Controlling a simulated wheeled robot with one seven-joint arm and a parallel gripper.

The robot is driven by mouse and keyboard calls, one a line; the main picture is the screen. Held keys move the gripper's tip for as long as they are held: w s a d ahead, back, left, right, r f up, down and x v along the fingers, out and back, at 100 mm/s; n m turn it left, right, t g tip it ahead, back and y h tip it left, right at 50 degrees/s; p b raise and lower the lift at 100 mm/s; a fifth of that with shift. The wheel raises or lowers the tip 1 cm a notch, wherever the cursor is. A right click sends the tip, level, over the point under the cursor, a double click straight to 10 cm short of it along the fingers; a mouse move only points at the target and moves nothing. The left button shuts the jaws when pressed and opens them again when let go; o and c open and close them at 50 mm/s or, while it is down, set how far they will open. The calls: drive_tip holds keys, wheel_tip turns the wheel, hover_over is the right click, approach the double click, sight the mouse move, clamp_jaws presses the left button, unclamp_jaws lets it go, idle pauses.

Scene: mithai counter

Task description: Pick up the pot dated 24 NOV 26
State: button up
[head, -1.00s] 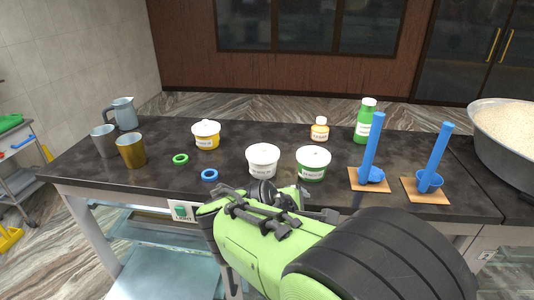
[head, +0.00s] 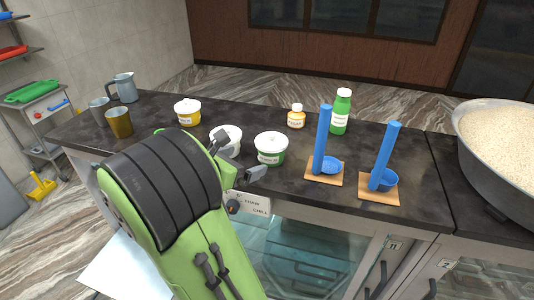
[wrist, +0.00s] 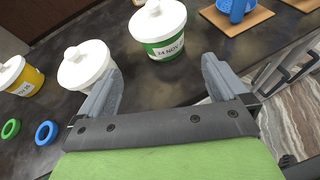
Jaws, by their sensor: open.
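The pot with the 24 NOV label (wrist: 163,30) is green with a white lid and stands upright on the dark counter. The rest of its label is not readable. It appears to be the green pot (head: 271,150) in the head view. My gripper (wrist: 162,72) is open and empty. In the wrist view the pot lies beyond the fingertips, roughly between their lines, with a gap of bare counter. In the head view my gripper (head: 242,158) is at the counter's front, close to the pot.
A white pot (wrist: 88,65) stands close by my left finger, and a yellow pot (head: 187,112) farther left. A green bottle (head: 341,112) and a small orange bottle (head: 296,117) stand behind.

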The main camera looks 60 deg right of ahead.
sight(263, 156)
drive_tip(key=x, duration=1.1)
drive_tip(key=shift+s+a, duration=0.1)
drive_tip(key=shift+s, duration=0.05)
drive_tip(key=shift+a, duration=0.15)
drive_tip(key=shift+c, duration=1.4)
drive_tip(key=c, duration=0.7)
